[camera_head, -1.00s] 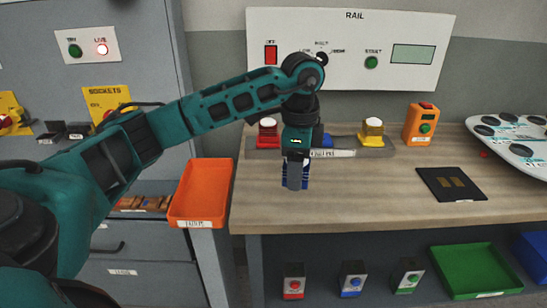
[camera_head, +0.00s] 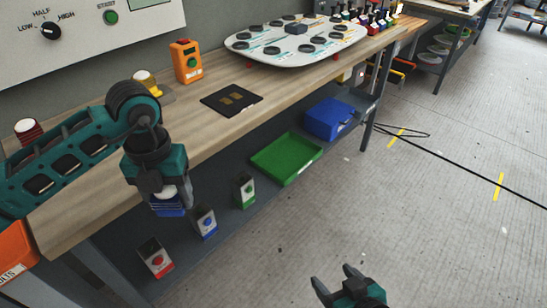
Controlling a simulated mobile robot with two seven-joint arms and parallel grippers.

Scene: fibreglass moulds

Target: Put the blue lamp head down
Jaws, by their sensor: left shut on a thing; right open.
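The blue lamp head (camera_head: 167,210), blue below with a white part above, is held in my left gripper (camera_head: 170,193). That gripper is shut on it, fingers pointing down, and partly hides it. In the picture the lamp head overlaps the front edge of the wooden worktop (camera_head: 100,187) and the space before the lower shelf. I cannot tell how far it is from the edge. My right gripper (camera_head: 338,283) is at the bottom of the view, open and empty, over the floor.
A black pad (camera_head: 231,99), an orange button box (camera_head: 186,62), an amber lamp (camera_head: 146,81) and a white board (camera_head: 297,40) are on the worktop. Below are a green tray (camera_head: 286,158), a blue bin (camera_head: 329,118) and red, blue and green button boxes. Worktop before the pad is clear.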

